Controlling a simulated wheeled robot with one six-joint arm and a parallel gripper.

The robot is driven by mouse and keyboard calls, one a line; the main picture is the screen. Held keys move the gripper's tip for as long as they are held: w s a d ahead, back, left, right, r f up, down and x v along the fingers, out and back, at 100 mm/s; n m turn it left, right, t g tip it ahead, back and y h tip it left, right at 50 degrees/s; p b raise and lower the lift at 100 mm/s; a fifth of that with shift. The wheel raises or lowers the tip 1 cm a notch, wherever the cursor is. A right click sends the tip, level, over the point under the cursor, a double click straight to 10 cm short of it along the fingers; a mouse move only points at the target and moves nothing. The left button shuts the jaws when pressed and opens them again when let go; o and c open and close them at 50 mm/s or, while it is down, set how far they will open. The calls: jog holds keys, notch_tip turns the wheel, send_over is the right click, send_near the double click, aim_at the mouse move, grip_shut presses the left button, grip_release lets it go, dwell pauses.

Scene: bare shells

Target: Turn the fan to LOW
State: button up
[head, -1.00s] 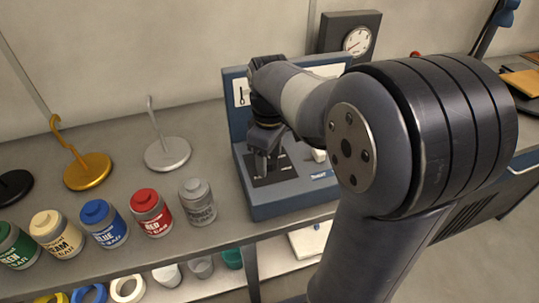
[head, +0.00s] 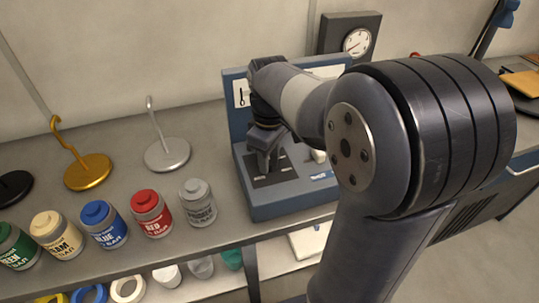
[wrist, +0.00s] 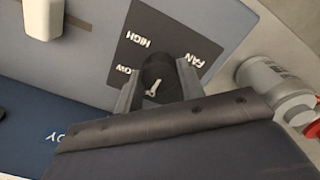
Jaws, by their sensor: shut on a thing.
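The fan knob (wrist: 157,68) is black with a white pointer mark. It sits on a dark panel (wrist: 180,40) lettered FAN, HIGH and LOW, and LOW is partly covered. My gripper (wrist: 158,84) has one finger on each side of the knob and is shut on it. The white mark lies on the near side of the knob; I cannot tell for sure which label it points to. In the head view my gripper (head: 264,165) is down at the dark panel of the blue console (head: 285,203), and it hides the knob there.
A grey jar (head: 198,205) and a red jar (head: 151,214) stand left of the console, with several more jars beyond. Hooked stands, one silver (head: 167,153) and one gold (head: 88,172), stand behind them. A dial gauge (head: 356,42) is at the back. The bench between stands and console is clear.

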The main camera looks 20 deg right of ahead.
aim_at(270, 160)
jog(key=shift+r, duration=0.1)
jog(key=m+p, duration=0.2)
jog(key=m, duration=0.4)
jog(key=shift+p, duration=0.35)
jog(key=m+p, duration=0.1)
jog(key=m, duration=0.4)
jog(key=shift+m+p, duration=0.3)
jog(key=o, duration=1)
notch_tip(270, 160, up, 11)
jog(key=shift+f, duration=0.2)
